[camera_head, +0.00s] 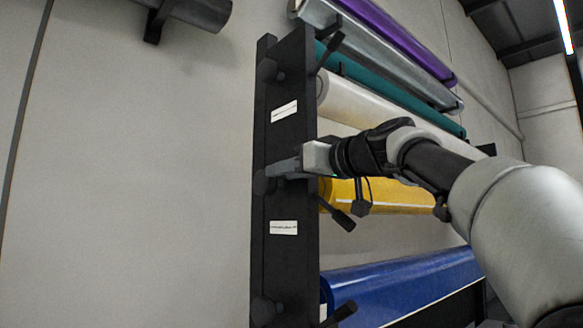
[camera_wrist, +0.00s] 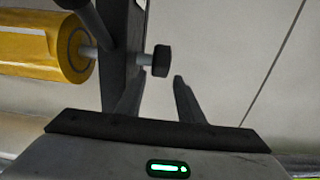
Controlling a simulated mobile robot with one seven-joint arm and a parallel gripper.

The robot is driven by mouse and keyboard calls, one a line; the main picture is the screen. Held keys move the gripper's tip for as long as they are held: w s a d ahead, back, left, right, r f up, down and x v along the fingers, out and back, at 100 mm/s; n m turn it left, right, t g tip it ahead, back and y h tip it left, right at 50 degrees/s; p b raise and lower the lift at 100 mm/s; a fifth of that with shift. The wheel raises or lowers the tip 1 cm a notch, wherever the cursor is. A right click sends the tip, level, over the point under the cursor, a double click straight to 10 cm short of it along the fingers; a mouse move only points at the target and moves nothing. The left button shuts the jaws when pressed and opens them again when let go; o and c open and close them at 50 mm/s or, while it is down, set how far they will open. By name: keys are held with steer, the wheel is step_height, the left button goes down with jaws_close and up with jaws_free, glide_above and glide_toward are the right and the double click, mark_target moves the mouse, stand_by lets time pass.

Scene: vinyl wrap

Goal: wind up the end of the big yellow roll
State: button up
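The big yellow roll (camera_head: 400,197) lies on the black rack, partly hidden behind my arm in the head view. Its end also shows at the left of the wrist view (camera_wrist: 30,48). An axle runs from that end through the black post to a dark round knob (camera_wrist: 161,61). In the head view the knob (camera_head: 262,184) sits on the post's left side. My gripper (camera_wrist: 158,84) is open. In the wrist view its fingers point toward the knob, which appears just beyond the fingertips and roughly between them. I cannot tell whether they touch it.
The black post (camera_head: 285,205) stands close to my gripper, with similar knobs above and below. A blue roll (camera_head: 400,286) lies below; white (camera_head: 345,102), teal (camera_head: 390,88) and purple (camera_head: 400,38) rolls lie above. Black levers (camera_head: 343,220) stick out.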

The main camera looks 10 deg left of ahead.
mark_target(273, 179)
steer(key=p+x, duration=0.1)
steer(key=x, duration=0.4)
steer(key=shift+w+a+p, duration=0.1)
steer(key=shift+a+p, duration=0.05)
steer(key=shift+p, duration=0.2)
steer(key=c, duration=0.8)
steer(key=f+b, duration=0.1)
steer(key=b, duration=0.2)
steer(key=shift+r+t+y+b, duration=0.1)
steer(key=shift+t+y+b, duration=0.4)
steer(key=shift+b, duration=0.6)
steer(key=shift+r, duration=0.25)
